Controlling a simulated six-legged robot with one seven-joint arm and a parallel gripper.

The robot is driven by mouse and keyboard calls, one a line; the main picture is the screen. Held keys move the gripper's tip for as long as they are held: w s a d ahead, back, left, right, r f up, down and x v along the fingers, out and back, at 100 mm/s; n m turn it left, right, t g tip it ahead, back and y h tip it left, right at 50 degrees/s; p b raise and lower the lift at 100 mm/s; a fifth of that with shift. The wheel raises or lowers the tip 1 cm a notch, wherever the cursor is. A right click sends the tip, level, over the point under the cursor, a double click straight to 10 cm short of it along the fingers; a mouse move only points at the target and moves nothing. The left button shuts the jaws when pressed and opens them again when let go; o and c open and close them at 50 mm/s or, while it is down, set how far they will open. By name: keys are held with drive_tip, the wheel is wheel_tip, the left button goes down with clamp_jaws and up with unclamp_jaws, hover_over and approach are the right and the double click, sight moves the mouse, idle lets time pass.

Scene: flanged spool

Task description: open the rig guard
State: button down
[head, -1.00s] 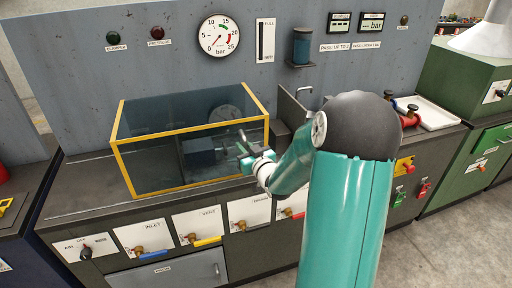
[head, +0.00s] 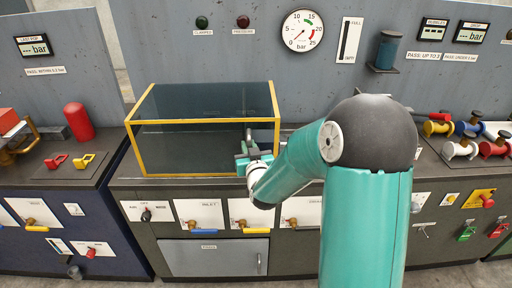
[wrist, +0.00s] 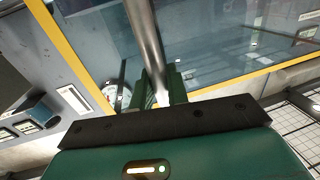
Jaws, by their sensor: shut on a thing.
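The rig guard (head: 205,121) is a box of tinted clear panels in a yellow frame, standing on the dark bench left of centre in the head view. It looks closed. A grey metal bar handle (head: 249,132) stands at its front, near the right end. My gripper (head: 246,158) is at this handle, just in front of the guard. In the wrist view the bar (wrist: 145,40) runs down between the two green fingers of my gripper (wrist: 163,92), which are shut on it. The guard's yellow edge (wrist: 235,77) crosses behind. The contact point is partly hidden.
A grey back panel carries a pressure gauge (head: 303,31) and lamps above the bench. Spools (head: 459,148) stand at right, a red cylinder (head: 79,121) at left.

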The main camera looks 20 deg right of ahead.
drive_tip(key=c, duration=1.4)
unclamp_jaws()
